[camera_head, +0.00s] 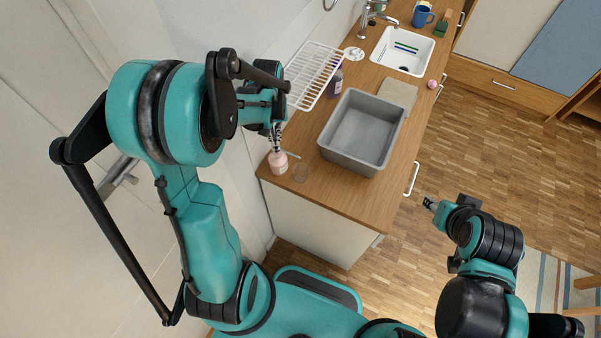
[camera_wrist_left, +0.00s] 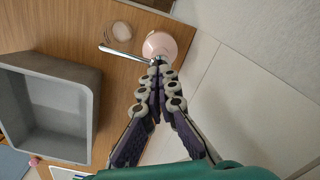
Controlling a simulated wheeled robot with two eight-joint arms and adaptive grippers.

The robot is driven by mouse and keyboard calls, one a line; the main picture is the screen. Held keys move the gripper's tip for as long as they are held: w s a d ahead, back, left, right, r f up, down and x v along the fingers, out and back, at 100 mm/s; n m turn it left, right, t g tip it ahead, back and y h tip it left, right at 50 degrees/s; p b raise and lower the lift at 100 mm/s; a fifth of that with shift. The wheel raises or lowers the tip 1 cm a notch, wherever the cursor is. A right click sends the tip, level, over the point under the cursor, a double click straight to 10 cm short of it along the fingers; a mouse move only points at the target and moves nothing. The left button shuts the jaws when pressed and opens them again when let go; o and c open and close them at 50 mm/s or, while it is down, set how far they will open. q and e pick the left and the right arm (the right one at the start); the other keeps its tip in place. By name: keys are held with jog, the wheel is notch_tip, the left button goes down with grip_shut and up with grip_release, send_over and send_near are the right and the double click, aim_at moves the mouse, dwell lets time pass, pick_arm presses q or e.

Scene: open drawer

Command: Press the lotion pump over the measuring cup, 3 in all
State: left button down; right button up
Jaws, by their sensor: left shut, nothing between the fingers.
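A pink lotion pump bottle (camera_head: 278,163) stands upright near the counter's near left corner. Its metal spout points right, over or close to the clear measuring cup (camera_head: 300,173). In the left wrist view the pump bottle (camera_wrist_left: 161,45) is just beyond the fingertips, and the measuring cup (camera_wrist_left: 121,31) stands beside it at the spout's end. My left gripper (camera_head: 276,143) is shut and empty, right above the pump head; it also shows in the left wrist view (camera_wrist_left: 156,66). I cannot tell whether its tips touch the pump. My right gripper (camera_head: 430,204) is off the counter over the floor, its fingers too small to judge.
A grey basin (camera_head: 346,158) stands right of the cup on the wooden counter (camera_head: 340,195). A white dish rack (camera_head: 322,62), a dark purple bottle (camera_head: 335,84) and a sink (camera_head: 402,66) are farther back. A wall runs close along the left.

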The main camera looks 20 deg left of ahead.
pick_arm(q)
jog(key=shift+f, duration=0.1)
jog(key=shift+f+b, duration=1.4)
jog(key=shift+f, duration=0.1)
jog(key=shift+r, duration=0.15)
jog(key=shift+r+p, duration=1.1)
jog(key=shift+r, duration=0.4)
jog(key=shift+f, duration=0.25)
